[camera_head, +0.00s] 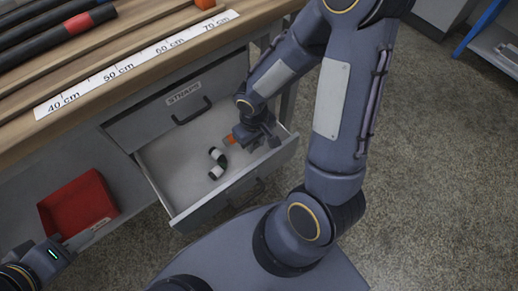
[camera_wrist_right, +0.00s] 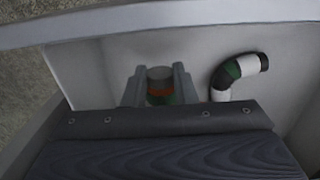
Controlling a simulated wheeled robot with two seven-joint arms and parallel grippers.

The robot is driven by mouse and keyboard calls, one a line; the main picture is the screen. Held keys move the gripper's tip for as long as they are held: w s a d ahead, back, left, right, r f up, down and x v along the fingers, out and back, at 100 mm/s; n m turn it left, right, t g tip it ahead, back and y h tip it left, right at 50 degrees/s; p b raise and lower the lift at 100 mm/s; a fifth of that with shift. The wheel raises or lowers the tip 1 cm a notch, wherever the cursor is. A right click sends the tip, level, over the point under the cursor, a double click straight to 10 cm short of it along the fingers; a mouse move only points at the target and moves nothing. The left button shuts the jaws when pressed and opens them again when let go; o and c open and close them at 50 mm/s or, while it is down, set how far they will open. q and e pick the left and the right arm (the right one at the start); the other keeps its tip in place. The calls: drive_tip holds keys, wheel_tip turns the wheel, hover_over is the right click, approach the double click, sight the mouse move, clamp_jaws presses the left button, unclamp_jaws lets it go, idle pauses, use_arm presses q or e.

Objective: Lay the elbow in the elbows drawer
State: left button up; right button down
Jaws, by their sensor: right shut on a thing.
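My right gripper (camera_head: 247,137) reaches down into an open grey drawer (camera_head: 176,173) below the drawer labelled STRAPS. In the right wrist view its two fingers (camera_wrist_right: 158,78) are shut on the elbow (camera_wrist_right: 159,80), a dark piece with an orange band and some green. Its orange part (camera_head: 229,139) also shows in the head view, low inside the drawer. I cannot tell whether it touches the drawer floor. The open drawer's own label is not visible. My left gripper (camera_head: 52,258) is at the bottom left corner, apart from the drawer, its fingers not clearly shown.
A black and white bent piece (camera_head: 217,163) lies in the drawer beside the held elbow; it also shows in the right wrist view (camera_wrist_right: 238,75). The STRAPS drawer (camera_head: 175,110) is shut. A red bin (camera_head: 78,205) stands at left. A scaled workbench (camera_head: 130,70) carries dark hoses.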

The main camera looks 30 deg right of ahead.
sight(259, 153)
drive_tip(key=shift+w+d+f, duration=0.15)
drive_tip(key=shift+d+f, duration=0.5)
drive_tip(key=shift+f, duration=0.2)
drive_tip(key=shift+d+f+b, duration=0.2)
drive_tip(key=shift+f+b, duration=0.85)
drive_tip(key=shift+f, duration=0.6)
drive_tip(key=shift+f, duration=0.15)
drive_tip(key=c, duration=1.2)
unclamp_jaws()
drive_tip(key=shift+o, duration=0.2)
